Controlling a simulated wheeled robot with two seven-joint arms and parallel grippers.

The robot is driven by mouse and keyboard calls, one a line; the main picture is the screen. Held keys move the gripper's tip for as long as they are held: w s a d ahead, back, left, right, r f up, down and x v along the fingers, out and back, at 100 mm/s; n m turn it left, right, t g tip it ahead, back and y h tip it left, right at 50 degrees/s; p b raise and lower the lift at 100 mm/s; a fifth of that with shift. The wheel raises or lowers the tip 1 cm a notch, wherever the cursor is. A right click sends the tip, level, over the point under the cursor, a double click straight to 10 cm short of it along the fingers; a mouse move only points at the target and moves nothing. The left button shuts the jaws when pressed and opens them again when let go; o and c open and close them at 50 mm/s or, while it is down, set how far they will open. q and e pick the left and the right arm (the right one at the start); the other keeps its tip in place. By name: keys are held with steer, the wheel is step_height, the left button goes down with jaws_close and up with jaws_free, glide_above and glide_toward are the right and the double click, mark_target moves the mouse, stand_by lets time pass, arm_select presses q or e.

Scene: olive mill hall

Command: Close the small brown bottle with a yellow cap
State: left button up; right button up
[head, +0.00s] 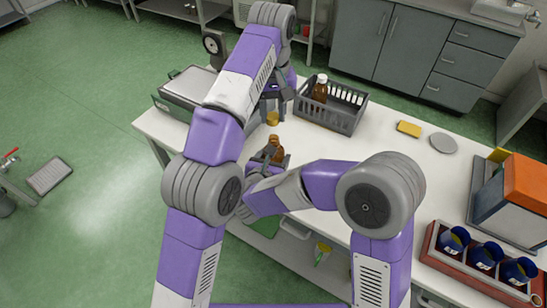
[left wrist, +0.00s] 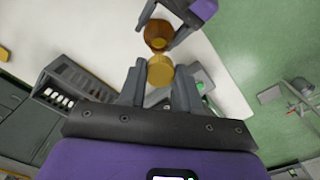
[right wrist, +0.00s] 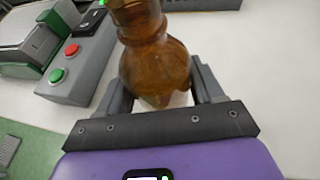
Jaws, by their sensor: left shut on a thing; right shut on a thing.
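The yellow cap (head: 272,119) is between the fingers of my left gripper (head: 272,98), above the table. In the left wrist view the cap (left wrist: 160,71) sits at the fingertips, and my left gripper (left wrist: 160,85) is shut on it. The small brown bottle (head: 273,148) stands below and nearer to me, held by my right gripper (head: 270,158). In the right wrist view the bottle (right wrist: 155,62) is between the fingers of my right gripper (right wrist: 165,95); its top is cut off by the picture edge. The cap appears apart from the bottle.
A dark grey crate (head: 322,117) holding a white-capped brown bottle (head: 320,88) stands behind the grippers. A grey-green machine (right wrist: 75,65) with red and green buttons is at the left. A yellow sponge (head: 409,129) and grey disc (head: 443,144) lie right; the table between is clear.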

mark_target(274, 138)
arm_select(q)
steer(key=shift+s+d+r, duration=0.15)
steer(key=shift+r, duration=0.1)
steer(key=shift+f, duration=0.1)
steer(key=shift+f, duration=1.95)
steer(key=shift+f, duration=0.9)
steer(key=shift+f, duration=0.55)
